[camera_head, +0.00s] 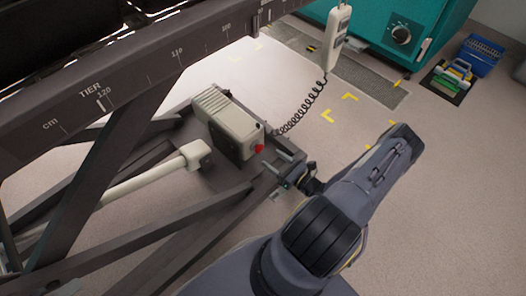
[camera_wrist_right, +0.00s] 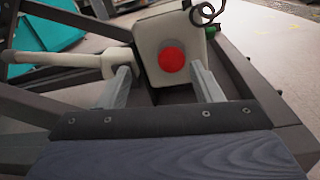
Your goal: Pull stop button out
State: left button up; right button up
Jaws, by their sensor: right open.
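The red stop button (camera_head: 259,148) is on the end face of a beige control box (camera_head: 221,115) mounted on the dark lift frame. In the right wrist view the round red button (camera_wrist_right: 171,61) faces the camera on the box's pale end (camera_wrist_right: 150,38). My right gripper (camera_head: 279,176) is open just in front of the button. In the wrist view its two fingers (camera_wrist_right: 163,88) stand left and right of the button, with visible gaps. Whether the fingertips reach as deep as the button is hard to tell. My left gripper is not in view.
A dark frame (camera_head: 150,62) with a printed scale crosses the upper left. A white actuator rod (camera_head: 150,180) lies beside the box. A handset (camera_head: 336,38) hangs on a coiled cord (camera_head: 303,108) near a teal cabinet (camera_head: 398,30).

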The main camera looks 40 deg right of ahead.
aim_at(261, 150)
jog(key=shift+s+d+f+m+h, duration=0.15)
jog(key=shift+f+m+h, duration=0.15)
jog(key=shift+f+m, duration=0.1)
jog(key=shift+s+d+f+m+h, duration=0.1)
jog(key=shift+s+f+m+h, duration=0.05)
jog(key=shift+f+m+h, duration=0.2)
jog(key=shift+w+f, duration=0.15)
jog(key=shift+f, duration=0.05)
jog(key=w, duration=0.2)
jog(key=w+b, duration=0.1)
jog(key=w, duration=0.1)
jog(key=w+b, duration=0.1)
jog(key=w, duration=0.1)
jog(key=shift+a+f, duration=0.1)
jog(key=shift+a, duration=0.15)
jog(key=shift+w, duration=0.65)
